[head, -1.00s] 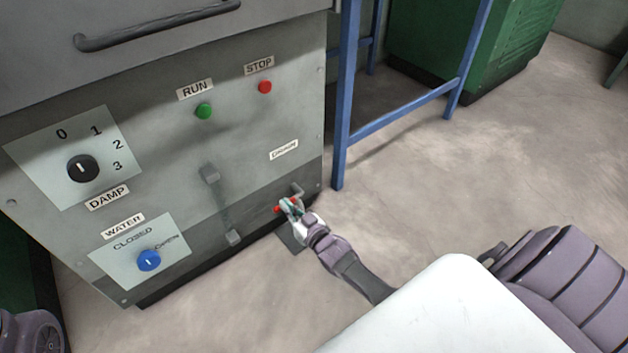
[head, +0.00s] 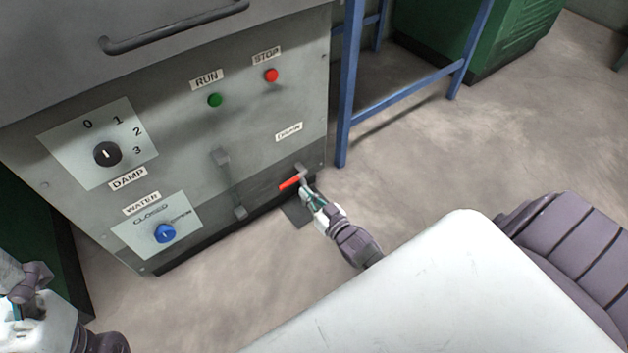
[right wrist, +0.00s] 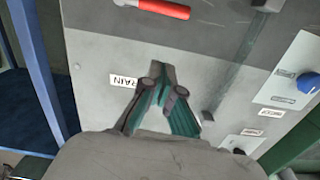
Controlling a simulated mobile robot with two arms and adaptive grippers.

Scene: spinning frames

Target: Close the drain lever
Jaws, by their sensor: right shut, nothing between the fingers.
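The drain lever has a red handle (head: 289,184) on a small grey pipe low on the machine's front, under the DRAIN label (head: 289,131). In the head view the handle points left and slightly down. My right gripper (head: 305,190) is just right of and below the handle, shut and empty. In the right wrist view its fingertips (right wrist: 159,76) meet in front of the panel near the DRAIN label (right wrist: 123,80). The red handle (right wrist: 165,9) shows apart from them at the top edge. Part of my left arm shows at the lower left; its fingers are unclear.
The panel holds a green RUN button (head: 214,100), a red STOP button (head: 271,75), a black DAMP knob (head: 107,153) and a blue WATER knob (head: 165,233).

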